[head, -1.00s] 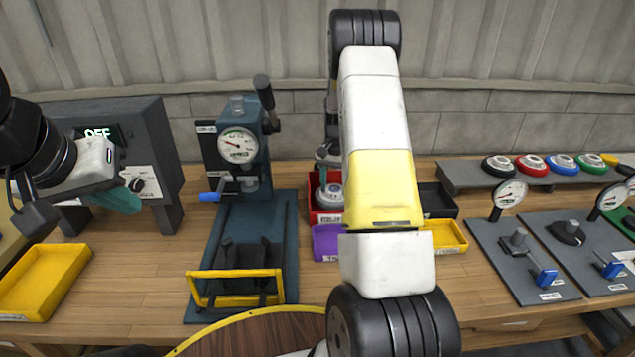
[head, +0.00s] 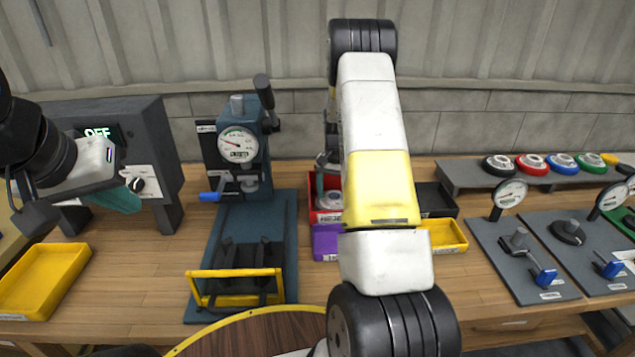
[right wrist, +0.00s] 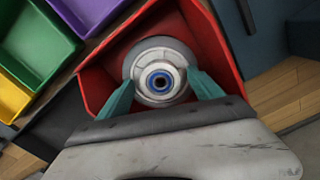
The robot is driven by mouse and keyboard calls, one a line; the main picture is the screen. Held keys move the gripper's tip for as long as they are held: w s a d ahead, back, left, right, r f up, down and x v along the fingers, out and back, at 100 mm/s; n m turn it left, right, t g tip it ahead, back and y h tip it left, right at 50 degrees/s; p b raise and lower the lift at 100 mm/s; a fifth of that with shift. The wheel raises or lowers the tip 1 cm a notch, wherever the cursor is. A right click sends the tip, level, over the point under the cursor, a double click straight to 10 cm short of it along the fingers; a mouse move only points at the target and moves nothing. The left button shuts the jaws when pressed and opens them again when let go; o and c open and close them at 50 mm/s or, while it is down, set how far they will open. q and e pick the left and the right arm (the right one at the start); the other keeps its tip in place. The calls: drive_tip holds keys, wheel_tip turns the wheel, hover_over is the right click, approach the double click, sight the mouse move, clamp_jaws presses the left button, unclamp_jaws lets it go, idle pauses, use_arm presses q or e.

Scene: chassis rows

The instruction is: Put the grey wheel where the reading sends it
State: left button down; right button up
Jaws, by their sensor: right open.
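The grey wheel (right wrist: 160,62) has a pale hub with a blue ring at its centre. It lies in the red bin (right wrist: 222,40), which also shows in the head view (head: 325,216), partly behind my right arm. My right gripper (right wrist: 162,80) is open, with its teal fingers on either side of the wheel; contact cannot be told. The press with a round dial gauge (head: 238,144) stands left of the bin; its small digits are not legible to me. My left gripper (head: 122,199) is by the grey panel (head: 160,140) with a dark knob and a display reading OFF; its jaw opening is unclear.
A purple bin (head: 325,243), a yellow bin (head: 445,235) and a black bin (head: 437,200) surround the red one. A yellow tray (head: 45,280) lies at left. Gauge stands (head: 520,255) and a rack with coloured wheels (head: 480,175) stand at right.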

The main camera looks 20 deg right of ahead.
drive_tip(key=s+a+r+n+t, duration=0.1)
drive_tip(key=s+a+r, duration=0.1)
drive_tip(key=r, duration=0.9)
drive_tip(key=s+a+r, duration=0.2)
drive_tip(key=s+r, duration=0.1)
drive_tip(key=r, duration=0.7)
drive_tip(key=s+a+r+n+t+y, duration=0.1)
drive_tip(key=s+a+r+n+t, duration=0.15)
drive_tip(key=s+a+r, duration=0.4)
drive_tip(key=s+a+r+n+t, duration=0.1)
drive_tip(key=s+a+n, duration=0.1)
drive_tip(key=s, duration=0.7)
drive_tip(key=s+a+r+n+t+y, duration=0.1)
drive_tip(key=s+a, duration=0.3)
drive_tip(key=s, duration=0.6)
drive_tip(key=shift+s+r+n+t, duration=0.35)
drive_tip(key=shift+r+n, duration=0.15)
drive_tip(key=shift+n, duration=0.25)
drive_tip(key=shift+a, duration=0.1)
